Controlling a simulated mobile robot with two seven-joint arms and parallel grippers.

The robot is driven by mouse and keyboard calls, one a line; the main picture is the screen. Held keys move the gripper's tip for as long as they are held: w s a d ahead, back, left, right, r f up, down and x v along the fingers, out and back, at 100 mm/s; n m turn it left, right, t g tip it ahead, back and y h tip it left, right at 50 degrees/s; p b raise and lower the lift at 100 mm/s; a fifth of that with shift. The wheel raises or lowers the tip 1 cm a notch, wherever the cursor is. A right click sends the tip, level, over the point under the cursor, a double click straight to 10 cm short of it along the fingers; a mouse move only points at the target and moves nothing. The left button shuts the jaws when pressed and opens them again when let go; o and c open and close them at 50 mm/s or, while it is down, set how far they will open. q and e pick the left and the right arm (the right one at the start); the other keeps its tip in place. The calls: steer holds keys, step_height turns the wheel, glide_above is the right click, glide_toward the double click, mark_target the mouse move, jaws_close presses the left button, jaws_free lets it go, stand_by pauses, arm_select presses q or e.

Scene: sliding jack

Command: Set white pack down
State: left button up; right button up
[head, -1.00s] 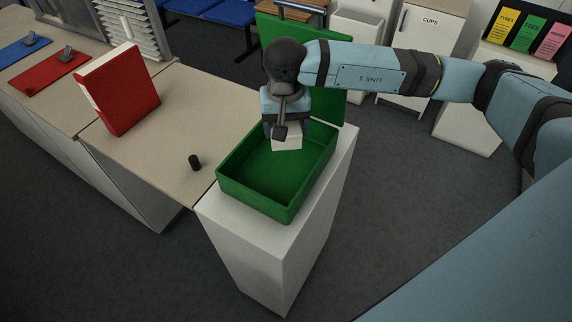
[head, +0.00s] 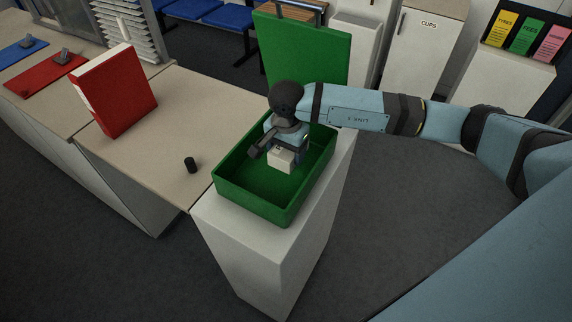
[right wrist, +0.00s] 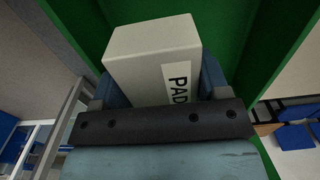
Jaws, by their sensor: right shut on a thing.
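The white pack (head: 281,160) is in my right gripper (head: 275,150), inside the walls of the open green case (head: 257,217). In the right wrist view the pack (right wrist: 150,55) sits between the fingers, with black lettering "PAD" partly showing. My right gripper is shut on it. The pack is in the far half of the case; I cannot tell whether its underside touches the case floor. The case stands on a white pedestal (head: 255,262) with its lid (head: 305,52) raised at the back. My left gripper is out of view.
Red and blue mats are farther left. The near half of the case floor is bare.

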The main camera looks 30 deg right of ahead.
mark_target(286, 177)
step_height(286, 177, down, 3)
step_height(286, 177, down, 4)
steer(key=shift+p, duration=0.55)
steer(key=shift+f, duration=0.25)
steer(key=o, duration=0.9)
steer(key=shift+o, duration=0.2)
